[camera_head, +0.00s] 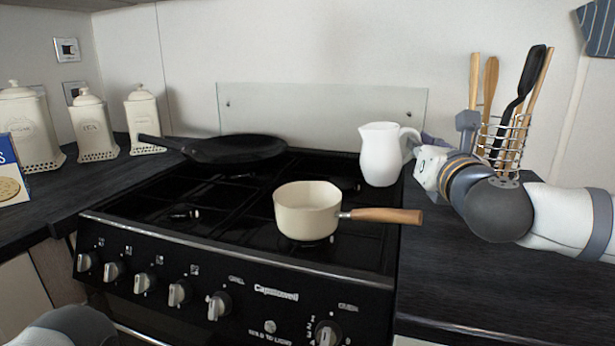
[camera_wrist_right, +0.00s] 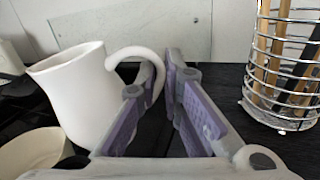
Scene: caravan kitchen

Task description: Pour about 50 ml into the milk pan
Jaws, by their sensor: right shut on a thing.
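The cream milk pan (camera_head: 307,212) with a wooden handle stands on the front right of the black hob. Its rim also shows at the lower left of the right wrist view (camera_wrist_right: 35,153). A white jug (camera_head: 381,156) is upright at the back right of the hob, behind and right of the pan; I cannot tell whether its base touches. It also shows in the right wrist view (camera_wrist_right: 82,95). My right gripper (camera_head: 421,146) is shut on the jug's handle, coming from the right. The jug's contents are hidden. My left gripper is out of view; only part of my left arm shows.
A black frying pan (camera_head: 236,149) sits at the back left of the hob. A wire utensil holder (camera_head: 507,143) stands close behind my right arm. Cream canisters (camera_head: 92,128) and a blue box (camera_head: 12,172) are at the left. The right front counter (camera_head: 480,280) is clear.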

